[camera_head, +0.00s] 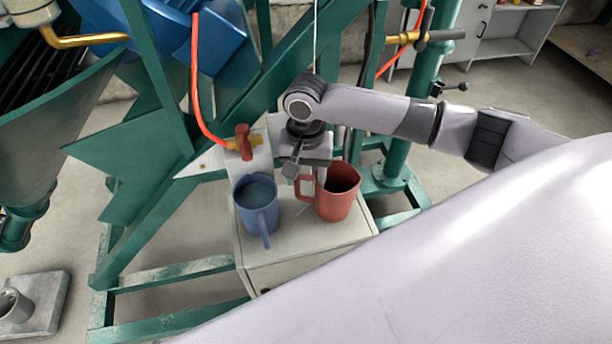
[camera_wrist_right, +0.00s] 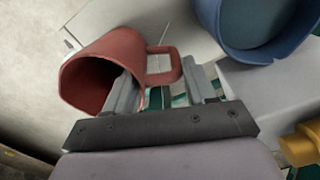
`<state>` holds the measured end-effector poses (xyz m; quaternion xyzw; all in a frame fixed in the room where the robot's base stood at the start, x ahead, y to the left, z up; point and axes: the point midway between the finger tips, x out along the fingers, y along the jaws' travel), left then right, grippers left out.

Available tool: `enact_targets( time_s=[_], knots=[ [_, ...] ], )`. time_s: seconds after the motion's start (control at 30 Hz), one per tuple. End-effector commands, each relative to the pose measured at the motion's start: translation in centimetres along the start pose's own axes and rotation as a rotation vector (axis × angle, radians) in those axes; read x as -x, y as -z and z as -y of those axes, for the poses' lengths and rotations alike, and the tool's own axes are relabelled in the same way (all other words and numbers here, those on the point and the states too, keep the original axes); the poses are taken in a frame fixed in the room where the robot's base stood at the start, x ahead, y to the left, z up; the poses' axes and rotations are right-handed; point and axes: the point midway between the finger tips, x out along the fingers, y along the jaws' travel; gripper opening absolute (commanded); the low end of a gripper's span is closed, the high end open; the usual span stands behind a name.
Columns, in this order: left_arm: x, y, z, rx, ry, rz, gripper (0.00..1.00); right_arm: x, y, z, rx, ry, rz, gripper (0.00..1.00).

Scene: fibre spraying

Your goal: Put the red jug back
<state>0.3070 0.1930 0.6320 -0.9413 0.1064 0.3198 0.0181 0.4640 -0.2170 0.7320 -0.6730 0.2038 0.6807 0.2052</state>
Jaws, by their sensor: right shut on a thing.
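The red jug (camera_head: 337,203) is upright at the right side of the white cabinet top (camera_head: 295,238), with its handle towards the left. My right gripper (camera_head: 309,178) reaches down from above and is shut on the handle. In the right wrist view the red jug (camera_wrist_right: 102,67) is at the left, and its handle lies between the fingers of the gripper (camera_wrist_right: 168,75). The jug looks empty inside. I cannot tell whether its base touches the cabinet or hangs just above it. My left gripper is not in view.
A blue jug (camera_head: 257,205) holding liquid stands left of the red one, under a red valve (camera_head: 244,141) with an orange hose. Green frame beams (camera_head: 150,160) surround the cabinet.

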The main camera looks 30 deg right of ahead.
Motion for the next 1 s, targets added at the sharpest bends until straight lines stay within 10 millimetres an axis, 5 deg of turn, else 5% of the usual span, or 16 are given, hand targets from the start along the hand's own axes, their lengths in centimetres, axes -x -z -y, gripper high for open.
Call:
enact_targets(
  time_s=[0.4,0.43,0.5,0.87,1.0],
  knots=[
    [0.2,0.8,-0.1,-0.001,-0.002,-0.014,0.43,-0.5,0.0,0.0,0.001,0.000,0.001,0.00],
    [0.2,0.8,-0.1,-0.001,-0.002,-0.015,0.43,-0.5,0.0,0.0,0.001,0.000,0.000,0.62],
    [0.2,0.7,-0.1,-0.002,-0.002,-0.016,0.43,-0.6,0.0,0.0,0.001,0.000,0.000,0.81],
    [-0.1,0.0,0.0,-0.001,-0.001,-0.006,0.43,-0.3,0.0,0.0,0.001,0.002,-0.002,0.81],
    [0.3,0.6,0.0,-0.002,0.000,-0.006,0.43,1.9,0.1,0.1,0.001,0.003,-0.003,0.81]
  ],
)
